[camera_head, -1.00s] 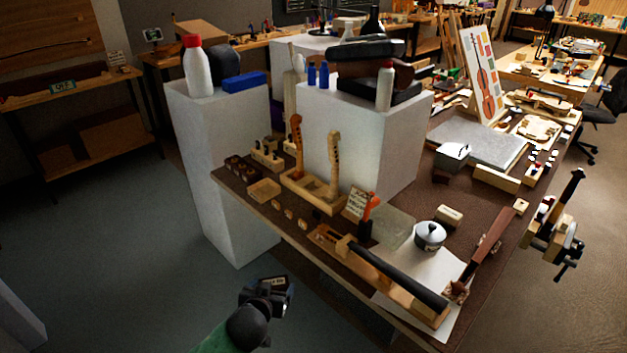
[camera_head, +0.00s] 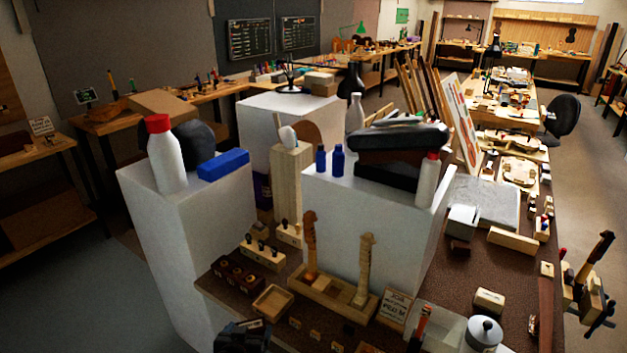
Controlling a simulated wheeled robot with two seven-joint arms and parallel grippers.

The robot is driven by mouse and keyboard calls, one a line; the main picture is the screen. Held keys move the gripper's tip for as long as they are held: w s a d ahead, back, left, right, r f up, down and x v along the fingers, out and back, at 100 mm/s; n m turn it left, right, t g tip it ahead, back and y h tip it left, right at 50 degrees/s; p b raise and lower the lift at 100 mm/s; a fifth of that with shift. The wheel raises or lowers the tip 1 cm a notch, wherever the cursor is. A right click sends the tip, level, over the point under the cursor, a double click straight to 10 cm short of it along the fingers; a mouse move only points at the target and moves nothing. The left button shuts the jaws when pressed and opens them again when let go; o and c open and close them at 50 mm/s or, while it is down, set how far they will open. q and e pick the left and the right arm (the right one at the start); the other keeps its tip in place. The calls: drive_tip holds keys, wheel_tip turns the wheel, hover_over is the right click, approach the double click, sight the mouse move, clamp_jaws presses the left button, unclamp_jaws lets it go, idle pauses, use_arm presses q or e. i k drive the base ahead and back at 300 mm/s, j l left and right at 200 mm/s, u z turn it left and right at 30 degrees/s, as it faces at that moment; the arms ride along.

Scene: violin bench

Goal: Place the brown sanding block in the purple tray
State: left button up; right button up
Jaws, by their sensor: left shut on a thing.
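My left gripper (camera_head: 243,337) is at the bottom edge, in front of the near left corner of the bench. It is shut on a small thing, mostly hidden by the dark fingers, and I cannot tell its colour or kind. A dark purple thing (camera_head: 262,192) shows partly between the white blocks, behind a wooden post. I cannot tell if it is the tray. My right gripper is not in view.
Tall white blocks (camera_head: 190,235) and (camera_head: 375,215) carry bottles, a blue block (camera_head: 223,164) and dark cases. A wooden stand with two violin necks (camera_head: 335,292), a small wooden tray (camera_head: 272,302) and a lidded pot (camera_head: 484,333) crowd the bench. Floor at left is clear.

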sight(253, 190)
drive_tip(key=i+j+z, duration=0.1)
drive_tip(key=j, duration=0.3)
drive_tip(key=i+j+z, duration=0.1)
drive_tip(key=i+j, duration=0.15)
drive_tip(key=j, duration=0.15)
drive_tip(key=i+j+z, duration=0.1)
drive_tip(key=j, duration=0.3)
drive_tip(key=i+j+z, duration=0.1)
drive_tip(key=j, duration=0.3)
drive_tip(key=i+j+z, duration=0.1)
drive_tip(key=j, duration=0.35)
drive_tip(key=i+j+z, duration=0.25)
drive_tip(key=j+z, duration=0.25)
drive_tip(key=j, duration=0.95)
drive_tip(key=j+z, duration=0.5)
drive_tip(key=j, duration=0.95)
